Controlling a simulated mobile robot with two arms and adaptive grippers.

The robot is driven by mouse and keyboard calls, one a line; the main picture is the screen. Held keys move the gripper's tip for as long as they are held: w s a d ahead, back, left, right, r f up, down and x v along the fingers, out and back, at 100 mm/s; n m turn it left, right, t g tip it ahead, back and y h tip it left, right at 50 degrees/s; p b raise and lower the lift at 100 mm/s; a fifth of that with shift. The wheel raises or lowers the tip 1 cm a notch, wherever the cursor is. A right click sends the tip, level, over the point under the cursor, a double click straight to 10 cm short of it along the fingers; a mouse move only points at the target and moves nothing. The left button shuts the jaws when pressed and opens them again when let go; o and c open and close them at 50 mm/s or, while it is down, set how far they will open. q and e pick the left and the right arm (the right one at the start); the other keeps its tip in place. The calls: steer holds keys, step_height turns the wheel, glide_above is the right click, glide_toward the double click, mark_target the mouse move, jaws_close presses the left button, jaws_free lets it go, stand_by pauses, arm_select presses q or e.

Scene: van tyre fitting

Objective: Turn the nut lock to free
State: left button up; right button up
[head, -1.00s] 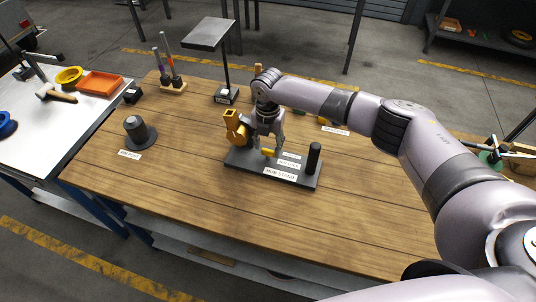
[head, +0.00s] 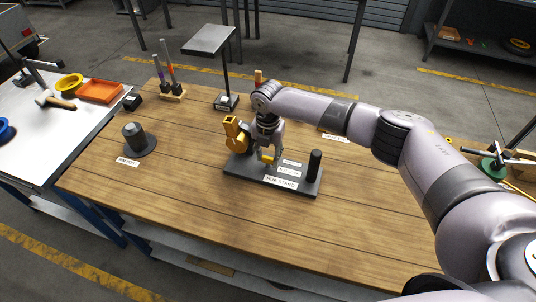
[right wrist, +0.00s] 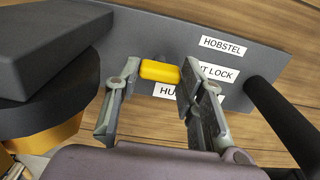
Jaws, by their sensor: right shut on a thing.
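The nut lock is a yellow lever (right wrist: 160,71) on the dark hub stand plate (right wrist: 135,40). Its label, partly covered, reads "T LOCK" in the right wrist view. My right gripper (head: 268,160) is over the plate, pointing down. In the right wrist view, its fingers (right wrist: 152,85) are on either side of the yellow lever and shut on it. In the head view the lever is mostly hidden between the fingers. My left gripper is in neither view.
A yellow-and-dark part (head: 234,133) stands close left of my right gripper. A black post (head: 314,166) rises at the plate's right end. A dark grey cylinder (head: 134,137) stands on the left of the wooden bench (head: 190,215). The front of the bench is clear.

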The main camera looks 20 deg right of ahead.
steer(key=shift+c, duration=0.5)
steer(key=shift+m, duration=0.3)
steer(key=m+p, duration=0.1)
steer(key=m, duration=0.1)
steer(key=shift+m+p, duration=0.4)
steer(key=m+p, duration=0.2)
steer(key=m, duration=0.3)
steer(key=shift+r+p, duration=0.1)
steer(key=shift+p, duration=0.2)
steer(key=m+p, duration=0.2)
steer(key=m, duration=0.2)
steer(key=shift+m, duration=0.4)
steer(key=shift+m+p, duration=0.95)
steer(key=shift+m, duration=1.35)
steer(key=o, duration=0.9)
steer(key=shift+c, duration=0.2)
